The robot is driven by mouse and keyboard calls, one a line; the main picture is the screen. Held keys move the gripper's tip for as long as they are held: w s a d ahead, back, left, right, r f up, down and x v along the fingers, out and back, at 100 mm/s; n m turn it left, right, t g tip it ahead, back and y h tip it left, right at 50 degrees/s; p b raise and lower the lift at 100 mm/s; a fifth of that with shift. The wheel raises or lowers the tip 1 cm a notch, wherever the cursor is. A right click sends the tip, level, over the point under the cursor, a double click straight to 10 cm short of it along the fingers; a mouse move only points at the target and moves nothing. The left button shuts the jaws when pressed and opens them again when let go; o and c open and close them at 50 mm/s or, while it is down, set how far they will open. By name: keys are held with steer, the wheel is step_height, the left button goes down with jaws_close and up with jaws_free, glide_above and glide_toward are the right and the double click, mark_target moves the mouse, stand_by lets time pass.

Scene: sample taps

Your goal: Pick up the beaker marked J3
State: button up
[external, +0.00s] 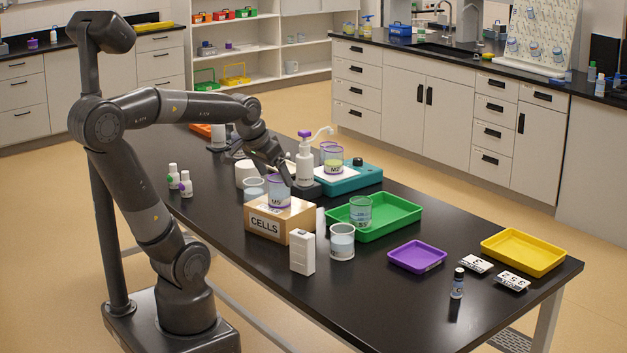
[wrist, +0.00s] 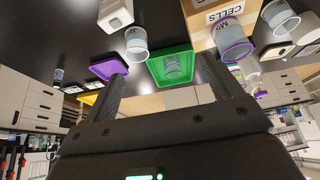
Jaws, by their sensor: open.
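No mark reading J3 is clear. A clear beaker with pale blue liquid stands on the black table (external: 342,241); in the wrist view this beaker (wrist: 136,44) has a dark mark that seems to start with J. Another beaker (external: 360,212) stands in the green tray (external: 405,212), its mark unclear; it also shows in the wrist view (wrist: 173,69). A purple-rimmed beaker (external: 279,192), marked M5 or similar, stands on the CELLS box (external: 268,222). My gripper (external: 286,178) is open and empty, above and close to that purple-rimmed beaker.
A beaker (external: 333,161) marked M2 stands on a teal device (external: 350,180). A white pump bottle (external: 305,165) is beside it. Another beaker (external: 253,187) is behind the box. A white box (external: 302,252) stands in front. The purple tray (external: 417,257) and yellow tray (external: 524,252) lie right.

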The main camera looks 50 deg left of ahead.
steer(key=w+a+f+n, duration=0.1)
steer(key=w+a+n, duration=0.1)
steer(key=w+a, duration=0.75)
steer(key=n+g+y, duration=0.1)
steer(key=n, duration=0.1)
glide_above(255, 191)
steer(key=a, duration=0.2)
step_height(255, 191, down, 11)
steer(key=x, duration=0.5)
steer(key=shift+s+a+f, duration=0.15)
steer(key=shift+s+f, duration=0.15)
steer(key=shift+f, duration=0.05)
steer(key=f, duration=0.4)
steer(key=shift+w+f, duration=0.2)
steer(key=shift+f, duration=0.15)
steer(key=shift+w+a+f, duration=0.15)
steer(key=shift+w+f, duration=0.1)
steer(key=shift+f, duration=0.25)
steer(key=shift+c, duration=0.3)
steer(key=c, duration=1.1)
